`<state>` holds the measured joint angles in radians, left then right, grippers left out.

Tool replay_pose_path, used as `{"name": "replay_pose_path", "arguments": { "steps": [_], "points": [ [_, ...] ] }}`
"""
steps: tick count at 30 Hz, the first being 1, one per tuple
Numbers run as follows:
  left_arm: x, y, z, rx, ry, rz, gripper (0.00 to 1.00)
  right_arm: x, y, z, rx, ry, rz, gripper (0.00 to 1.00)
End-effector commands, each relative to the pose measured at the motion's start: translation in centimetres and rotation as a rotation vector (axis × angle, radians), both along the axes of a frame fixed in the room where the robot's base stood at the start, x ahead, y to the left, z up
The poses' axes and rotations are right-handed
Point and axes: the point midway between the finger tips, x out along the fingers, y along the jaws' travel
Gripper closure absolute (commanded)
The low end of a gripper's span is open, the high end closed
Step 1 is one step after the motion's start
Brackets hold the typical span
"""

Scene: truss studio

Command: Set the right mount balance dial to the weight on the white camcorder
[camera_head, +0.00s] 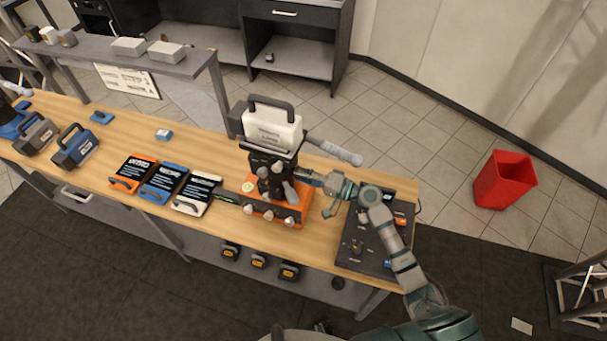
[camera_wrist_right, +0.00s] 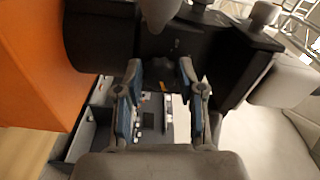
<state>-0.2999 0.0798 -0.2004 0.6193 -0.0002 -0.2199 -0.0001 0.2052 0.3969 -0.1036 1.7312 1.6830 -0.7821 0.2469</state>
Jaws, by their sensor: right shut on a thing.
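The white camcorder (camera_head: 272,128) sits on top of a black mount head (camera_head: 268,165), with dark print on its side too small to read. The mount stands on an orange base (camera_head: 293,210) with several pale knobs along its front. My right gripper (camera_head: 318,182) reaches the mount's right side. In the right wrist view my right gripper (camera_wrist_right: 160,78) has its two fingers at a dark part of the mount, the balance dial (camera_wrist_right: 158,66), and is shut on it. The dial's marks are hidden.
Orange, blue and black-white cards (camera_head: 165,182) lie left of the mount on the wooden table (camera_head: 130,130). Blue and grey camcorders (camera_head: 73,148) stand farther left. A black panel (camera_head: 350,255) lies under my right arm. A red bin (camera_head: 503,180) stands on the floor.

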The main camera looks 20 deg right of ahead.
Motion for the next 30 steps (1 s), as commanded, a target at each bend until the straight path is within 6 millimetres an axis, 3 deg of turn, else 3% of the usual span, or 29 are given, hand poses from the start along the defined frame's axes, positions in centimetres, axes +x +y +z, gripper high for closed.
{"name": "replay_pose_path", "arguments": {
  "steps": [18,19,22,30],
  "points": [
    [0.1,-0.06,0.23,0.0,-0.001,0.001,0.6,0.12,-0.15,0.02,0.029,0.034,-0.006,0.96],
    [0.1,-0.06,0.23,-0.001,-0.002,0.001,0.6,0.12,-0.15,0.02,0.028,0.035,-0.006,0.59],
    [0.11,-0.05,0.23,-0.001,-0.002,0.001,0.6,0.1,-0.12,0.02,0.029,0.035,-0.005,0.36],
    [0.07,0.07,0.23,0.0,-0.002,0.001,0.6,-0.03,-0.06,0.02,0.028,0.034,-0.002,0.36]
  ]
}}
